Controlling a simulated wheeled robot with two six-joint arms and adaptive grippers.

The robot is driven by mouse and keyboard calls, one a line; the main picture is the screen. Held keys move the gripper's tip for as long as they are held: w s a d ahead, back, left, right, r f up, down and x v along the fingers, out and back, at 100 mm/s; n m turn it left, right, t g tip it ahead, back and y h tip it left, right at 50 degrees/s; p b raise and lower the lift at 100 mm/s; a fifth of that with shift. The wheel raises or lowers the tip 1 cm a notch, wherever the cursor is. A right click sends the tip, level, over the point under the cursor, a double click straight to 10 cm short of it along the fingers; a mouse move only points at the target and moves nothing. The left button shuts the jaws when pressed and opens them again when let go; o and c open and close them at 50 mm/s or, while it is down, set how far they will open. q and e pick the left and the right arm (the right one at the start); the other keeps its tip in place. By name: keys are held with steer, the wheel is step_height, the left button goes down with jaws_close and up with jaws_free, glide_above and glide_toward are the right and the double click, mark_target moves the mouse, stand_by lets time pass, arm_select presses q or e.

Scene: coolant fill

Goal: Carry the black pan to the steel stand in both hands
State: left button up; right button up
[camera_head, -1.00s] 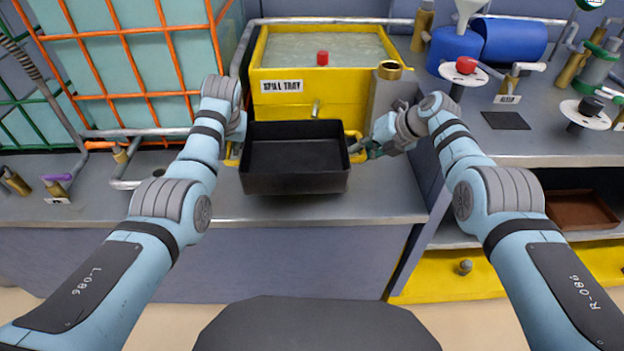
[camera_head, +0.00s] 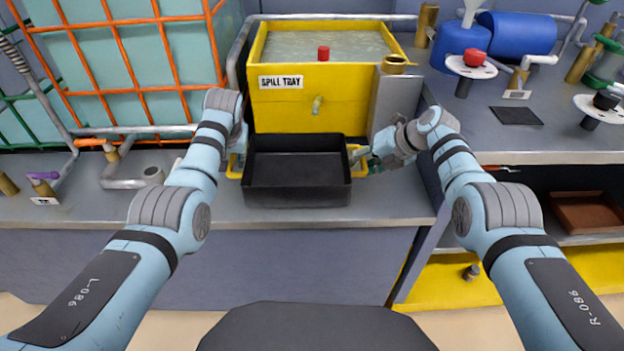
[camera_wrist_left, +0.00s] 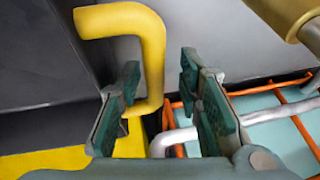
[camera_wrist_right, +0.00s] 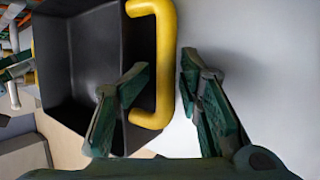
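The black pan (camera_head: 296,184), an open rectangular tub with yellow side handles, is in front of the yellow spill tray in the head view. It is low over the grey bench; I cannot tell whether it touches a support. My left gripper (camera_wrist_left: 160,85) is open, its fingers apart with the left yellow handle (camera_wrist_left: 152,60) between or just beyond them. My right gripper (camera_wrist_right: 165,85) is open, its fingers on either side of the right yellow handle (camera_wrist_right: 165,60), with a gap visible. I cannot pick out the steel stand with certainty.
The yellow spill tray (camera_head: 290,108) stands behind the pan. A grey block with a brass top (camera_head: 394,95) is at its right. A caged tank (camera_head: 130,60) is at left. Bare bench (camera_head: 400,205) lies right of the pan, and a lower shelf with a brown tray (camera_head: 585,212) is further right.

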steer(key=shift+d+r, duration=0.1)
steer(key=shift+r, duration=0.05)
arm_select(q)
steer(key=v, duration=0.8)
arm_select(e)
steer(key=v, duration=1.1)
steer(key=shift+d+r, duration=0.15)
steer(key=shift+r, duration=0.1)
arm_select(q)
steer(key=shift+f, duration=0.1)
arm_select(e)
steer(key=shift+s+f, duration=0.1)
steer(key=shift+s, duration=0.05)
